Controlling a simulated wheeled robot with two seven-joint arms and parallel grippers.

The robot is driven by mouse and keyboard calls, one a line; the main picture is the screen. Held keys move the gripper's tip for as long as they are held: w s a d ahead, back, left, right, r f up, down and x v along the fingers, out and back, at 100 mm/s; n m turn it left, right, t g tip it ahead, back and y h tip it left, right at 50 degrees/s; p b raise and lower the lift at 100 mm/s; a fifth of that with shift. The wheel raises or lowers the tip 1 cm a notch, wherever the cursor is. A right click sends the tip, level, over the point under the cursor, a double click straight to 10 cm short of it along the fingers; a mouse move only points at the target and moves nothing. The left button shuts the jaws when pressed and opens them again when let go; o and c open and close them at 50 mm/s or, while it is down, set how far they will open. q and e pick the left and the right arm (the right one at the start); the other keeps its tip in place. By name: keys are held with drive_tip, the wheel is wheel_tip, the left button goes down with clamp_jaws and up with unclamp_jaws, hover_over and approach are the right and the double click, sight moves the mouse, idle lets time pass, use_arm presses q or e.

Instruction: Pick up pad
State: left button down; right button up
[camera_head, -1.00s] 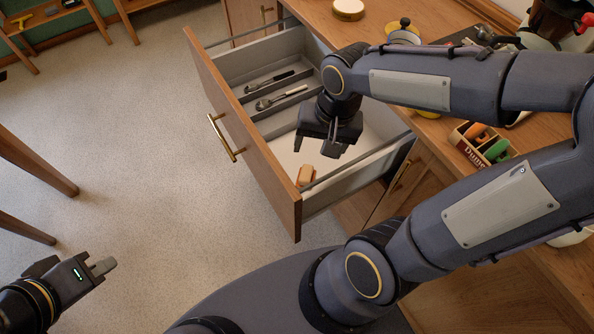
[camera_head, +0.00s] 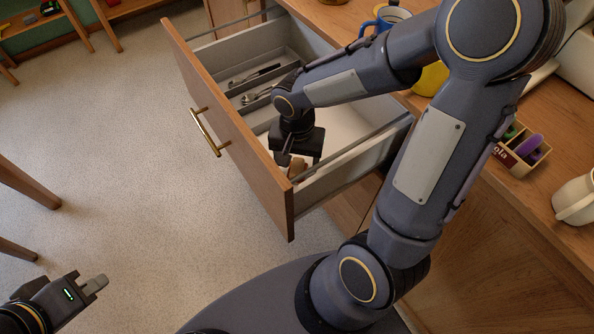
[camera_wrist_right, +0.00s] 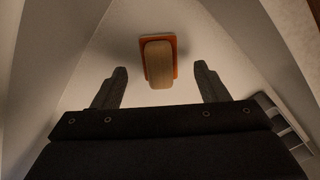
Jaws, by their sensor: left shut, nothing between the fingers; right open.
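The pad (camera_wrist_right: 158,62), a small block with a light wooden top and an orange-brown base, lies on the white floor of the open drawer. In the head view the pad (camera_head: 297,167) is partly hidden behind my right gripper. My right gripper (camera_head: 300,160) is inside the drawer, pointing down, above the pad. In the right wrist view its two fingers (camera_wrist_right: 160,88) are spread, with the pad centred between and just beyond their tips. They do not appear to touch it. My left gripper (camera_head: 98,284) is shut and empty, low at the left over the floor.
The wooden drawer (camera_head: 236,130) is pulled out, its side walls close around my right gripper. Metal tools (camera_head: 252,75) lie in its far compartments. A box of coloured items (camera_head: 520,150), a blue-handled mug (camera_head: 385,20) and a white vessel (camera_head: 577,200) stand on the counter.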

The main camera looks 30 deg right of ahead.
sight(297, 166)
wheel_tip(297, 166, down, 3)
drive_tip(key=shift+f+b, duration=0.1)
drive_tip(key=shift+b, duration=0.2)
drive_tip(key=c, duration=1.2)
drive_tip(key=shift+o, duration=0.2)
drive_tip(key=shift+r, duration=0.2)
wheel_tip(297, 166, up, 9)
drive_tip(key=p, duration=0.2)
drive_tip(key=shift+f+p, duration=0.2)
drive_tip(key=shift+p, duration=0.2)
drive_tip(key=shift+r, duration=0.6)
